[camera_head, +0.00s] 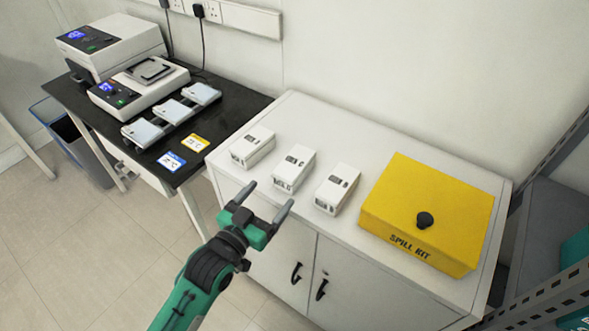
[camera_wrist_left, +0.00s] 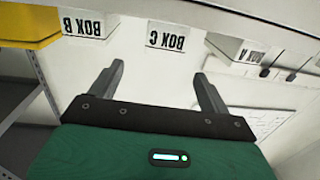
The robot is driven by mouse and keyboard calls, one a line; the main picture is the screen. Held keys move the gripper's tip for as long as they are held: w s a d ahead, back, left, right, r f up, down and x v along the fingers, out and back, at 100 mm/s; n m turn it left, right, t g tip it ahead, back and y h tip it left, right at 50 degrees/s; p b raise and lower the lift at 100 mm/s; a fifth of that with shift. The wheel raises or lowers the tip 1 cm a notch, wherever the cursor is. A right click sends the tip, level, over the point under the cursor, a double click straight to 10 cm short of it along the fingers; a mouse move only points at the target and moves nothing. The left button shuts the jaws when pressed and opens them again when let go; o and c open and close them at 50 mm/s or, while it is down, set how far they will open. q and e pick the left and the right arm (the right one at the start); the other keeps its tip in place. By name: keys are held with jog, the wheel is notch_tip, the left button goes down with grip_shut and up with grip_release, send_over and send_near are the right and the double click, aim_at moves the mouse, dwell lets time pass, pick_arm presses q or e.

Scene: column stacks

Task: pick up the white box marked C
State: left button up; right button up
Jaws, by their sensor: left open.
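The white box marked C (camera_head: 294,169) stands in the middle of a row of three white boxes on the white cabinet top. In the left wrist view it shows upside down at the top middle, with its label BOX C (camera_wrist_left: 165,38) readable. My left gripper (camera_head: 266,200) is open and empty, in front of the cabinet's front edge, just short of box C. Its two fingers (camera_wrist_left: 158,74) point toward box C in the wrist view, apart from it. My right gripper is not in view.
Box A (camera_head: 252,147) stands left of box C and box B (camera_head: 337,189) right of it, with narrow gaps. A yellow spill kit (camera_head: 428,212) with a black knob sits farther right. A black bench (camera_head: 200,118) with instruments is at left.

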aim_at(291, 166)
pick_arm(q)
jog(key=x, duration=0.6)
jog(key=shift+w+d+p, duration=0.1)
jog(key=shift+w+p, duration=0.2)
jog(key=shift+p, duration=0.05)
jog(key=p+x, duration=0.1)
jog(key=x, duration=0.3)
jog(key=shift+w+f, duration=0.1)
jog(key=shift+w, duration=0.1)
jog(key=shift+w+d, duration=0.1)
jog(key=shift+w, duration=0.2)
jog(key=c, duration=1.2)
jog(key=shift+c, duration=0.2)
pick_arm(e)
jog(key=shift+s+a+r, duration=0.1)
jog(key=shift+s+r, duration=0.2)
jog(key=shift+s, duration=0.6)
